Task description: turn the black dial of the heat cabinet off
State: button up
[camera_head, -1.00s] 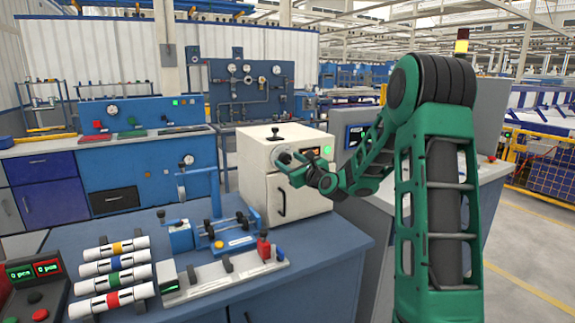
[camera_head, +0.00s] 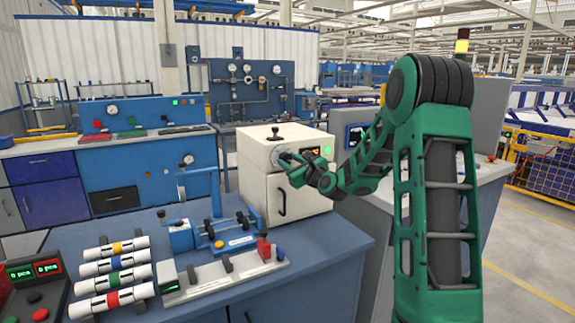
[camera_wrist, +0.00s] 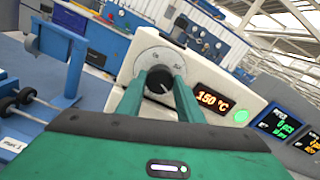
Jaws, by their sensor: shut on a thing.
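The heat cabinet (camera_head: 253,157) is a cream box on the blue bench, with a dark door handle and a small black lever on top. Its black dial (camera_wrist: 158,80) sits on a round pale plate in the wrist view, with a white mark on it. My gripper (camera_wrist: 159,75) is shut on the dial, one green finger on each side. In the head view my gripper (camera_head: 287,158) reaches the cabinet's upper front, and the dial is mostly hidden there. The display (camera_wrist: 212,99) reads 150 °C in orange. A green lamp (camera_wrist: 241,116) is lit beside it.
A blue fixture (camera_head: 211,225) with rollers stands left of the cabinet on the bench (camera_head: 310,250). Several white pipes with coloured bands (camera_head: 115,267) lie at the front left. A grey console (camera_head: 385,205) stands close on the right.

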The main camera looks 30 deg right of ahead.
jog(key=n, duration=0.5)
jog(key=shift+a+f+n, duration=0.1)
jog(key=shift+a+n, duration=0.1)
jog(key=shift+n, duration=0.2)
jog(key=n, duration=0.6)
jog(key=shift+f, duration=0.1)
jog(key=n, duration=2.5)
jog(key=shift+d+f+n, duration=0.1)
jog(key=shift+f+n, duration=0.15)
jog(key=shift+n, duration=0.15)
jog(key=n, duration=0.9)
jog(key=shift+n, duration=0.3)
